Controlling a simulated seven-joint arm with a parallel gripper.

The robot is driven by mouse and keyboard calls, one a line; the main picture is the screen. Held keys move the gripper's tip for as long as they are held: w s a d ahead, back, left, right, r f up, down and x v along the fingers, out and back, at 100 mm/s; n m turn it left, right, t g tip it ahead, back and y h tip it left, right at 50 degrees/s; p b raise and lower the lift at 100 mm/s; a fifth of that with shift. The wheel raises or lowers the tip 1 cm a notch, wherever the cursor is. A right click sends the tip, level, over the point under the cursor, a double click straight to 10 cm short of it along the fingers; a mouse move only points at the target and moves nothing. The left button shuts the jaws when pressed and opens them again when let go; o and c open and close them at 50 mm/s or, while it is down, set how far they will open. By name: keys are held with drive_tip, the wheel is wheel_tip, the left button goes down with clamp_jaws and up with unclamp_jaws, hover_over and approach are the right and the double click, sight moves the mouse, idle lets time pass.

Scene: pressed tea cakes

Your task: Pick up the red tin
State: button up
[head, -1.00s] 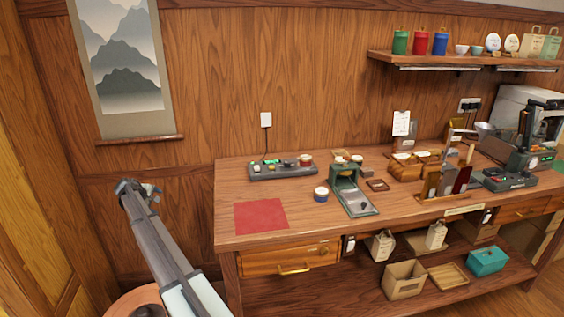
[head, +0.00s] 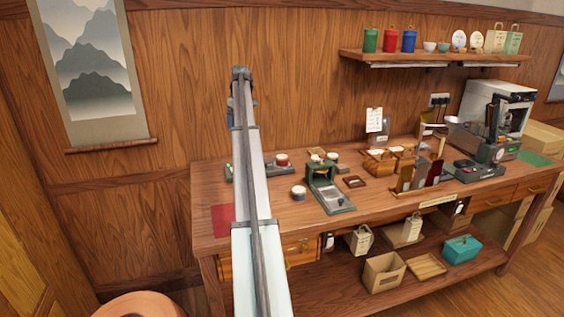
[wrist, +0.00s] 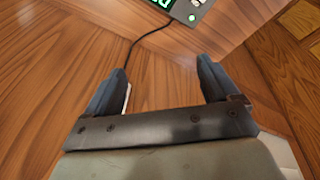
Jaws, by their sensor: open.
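A red tin (head: 390,40) with a small handle or knob on its lid stands upright on the wall shelf, between a green tin (head: 370,40) and a blue tin (head: 408,41). My gripper (head: 240,73) is raised in front of the wooden wall, to the left of the shelf and well apart from the red tin. In the wrist view my gripper (wrist: 160,70) has its two fingers spread, with nothing between them. The wrist view does not show the red tin.
The shelf (head: 440,58) also holds bowls, round white items and bags to the right. Below, the workbench (head: 380,207) carries a scale, small tins and a green device (head: 325,190). My arm partly covers a red mat (head: 223,218). A hanging scroll (head: 90,75) is left.

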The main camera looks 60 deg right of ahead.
drive_tip(key=s+d+r+y, duration=0.1)
drive_tip(key=s+d+r, duration=0.2)
drive_tip(key=s+r, duration=0.35)
drive_tip(key=t, duration=0.2)
hover_over(283, 157)
drive_tip(key=w+a, duration=0.2)
drive_tip(key=f, duration=0.1)
drive_tip(key=s+d+f+m, duration=0.1)
drive_tip(key=s+d+f, duration=0.1)
drive_tip(key=s+f, duration=0.7)
drive_tip(key=x, duration=0.3)
drive_tip(key=w+x, duration=0.1)
drive_tip(key=x, duration=0.6)
drive_tip(key=shift+w+r, duration=0.3)
drive_tip(key=shift+w, duration=0.1)
drive_tip(key=shift+x, duration=2.75)
drive_tip(key=shift+a, duration=0.1)
drive_tip(key=shift+r, duration=0.1)
drive_tip(key=c, duration=1.2)
